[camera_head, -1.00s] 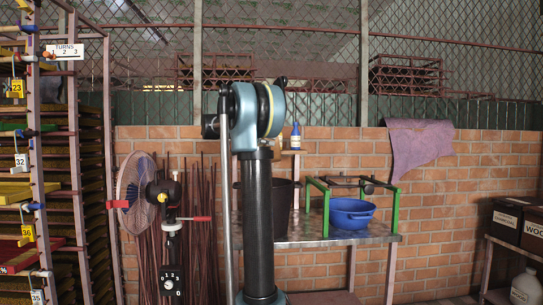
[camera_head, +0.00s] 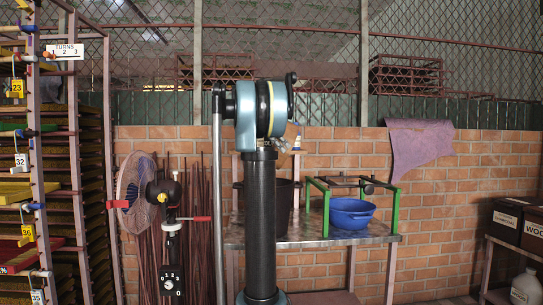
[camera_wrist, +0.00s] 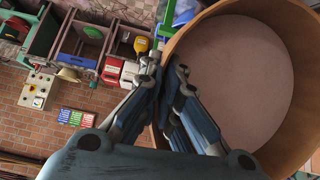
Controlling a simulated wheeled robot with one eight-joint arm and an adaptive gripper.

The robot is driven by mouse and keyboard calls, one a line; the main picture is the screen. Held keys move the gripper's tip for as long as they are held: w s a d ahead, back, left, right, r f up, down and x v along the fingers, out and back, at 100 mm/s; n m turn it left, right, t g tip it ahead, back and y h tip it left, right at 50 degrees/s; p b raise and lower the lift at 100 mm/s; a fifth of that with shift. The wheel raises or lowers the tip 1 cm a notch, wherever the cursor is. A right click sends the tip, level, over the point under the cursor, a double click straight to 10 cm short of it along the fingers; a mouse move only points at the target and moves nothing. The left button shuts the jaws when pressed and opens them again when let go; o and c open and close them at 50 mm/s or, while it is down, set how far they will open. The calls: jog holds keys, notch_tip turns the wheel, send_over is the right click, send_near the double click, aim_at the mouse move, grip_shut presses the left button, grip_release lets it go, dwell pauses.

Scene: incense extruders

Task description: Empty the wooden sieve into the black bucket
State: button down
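The wooden sieve (camera_wrist: 304,62) fills the right side of the wrist view. It is a round, light-brown hoop with a pale pinkish surface inside; I cannot tell whether that is powder or the bare bottom. My gripper (camera_wrist: 167,75) is shut on the sieve's near-left wall, one finger outside and one inside. The head view shows neither the sieve nor my gripper. The black bucket (camera_head: 285,208) stands on the metal table in the head view, partly hidden behind my arm column.
A blue basin (camera_head: 351,214) sits under a green-legged frame (camera_head: 325,212) on the metal table (camera_head: 310,240), right of the bucket. A fan (camera_head: 135,190) stands left. Labelled boxes (camera_head: 515,222) are at the far right. The wrist view shows wooden crates (camera_wrist: 80,47) and a wall control box (camera_wrist: 36,90).

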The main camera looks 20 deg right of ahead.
jog(key=s+d+f+t+y, duration=0.1)
jog(key=d+f+t+y, duration=0.35)
jog(key=f+y, duration=0.65)
jog(key=shift+g+y, duration=0.45)
jog(key=shift+y, duration=0.25)
jog(key=r, duration=0.5)
jog(key=shift+s+d+r, duration=0.2)
jog(key=shift+r, duration=0.1)
dwell(0.3)
